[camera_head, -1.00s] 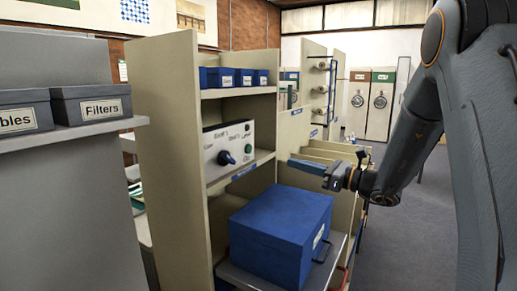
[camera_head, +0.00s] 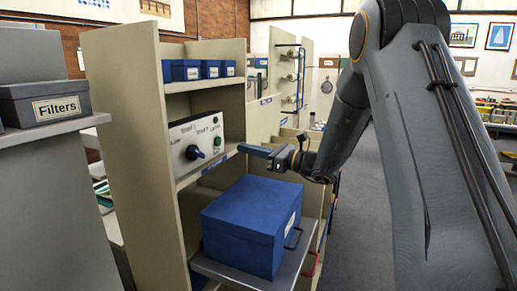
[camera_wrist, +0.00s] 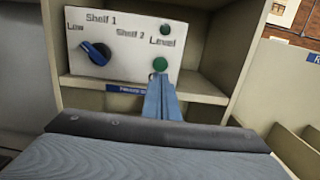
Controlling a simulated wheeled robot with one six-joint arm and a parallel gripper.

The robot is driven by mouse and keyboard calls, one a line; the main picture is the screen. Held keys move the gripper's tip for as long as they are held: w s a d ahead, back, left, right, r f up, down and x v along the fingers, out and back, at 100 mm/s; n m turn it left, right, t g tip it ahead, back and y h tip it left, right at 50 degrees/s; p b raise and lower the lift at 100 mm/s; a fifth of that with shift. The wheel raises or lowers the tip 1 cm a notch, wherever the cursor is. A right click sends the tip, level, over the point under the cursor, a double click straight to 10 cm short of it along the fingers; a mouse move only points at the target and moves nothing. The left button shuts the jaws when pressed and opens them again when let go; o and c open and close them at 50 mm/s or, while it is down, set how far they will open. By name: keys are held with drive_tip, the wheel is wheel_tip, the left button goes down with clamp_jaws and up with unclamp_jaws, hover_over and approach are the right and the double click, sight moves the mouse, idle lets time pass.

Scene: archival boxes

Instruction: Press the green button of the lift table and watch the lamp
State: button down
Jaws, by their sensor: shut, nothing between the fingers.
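The white control panel (camera_head: 196,142) stands on a shelf of the beige rack. Its green button (camera_head: 217,143) is at the lower right and also shows in the wrist view (camera_wrist: 160,64). A small dark round lamp (camera_wrist: 166,29) above it looks unlit. A blue knob (camera_wrist: 96,53) sits at the panel's left, near the word "Low". My gripper (camera_head: 242,148) is shut and empty, its blue fingers pointing at the panel. In the wrist view the fingertips (camera_wrist: 161,79) lie just below the button; in the head view a small gap shows between them.
A large blue box (camera_head: 250,225) rests on a grey platform (camera_head: 240,279) below my gripper. Small blue boxes (camera_head: 210,69) stand on the shelf above. A grey shelf with a "Filters" box (camera_head: 45,101) is at the left. Open carpet (camera_head: 365,225) lies right of the rack.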

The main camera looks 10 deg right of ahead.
sight(219, 142)
drive_tip(key=p+x, duration=0.2)
drive_tip(key=x, duration=0.5)
drive_tip(key=shift+a, duration=0.1)
drive_tip(key=shift+w, duration=0.1)
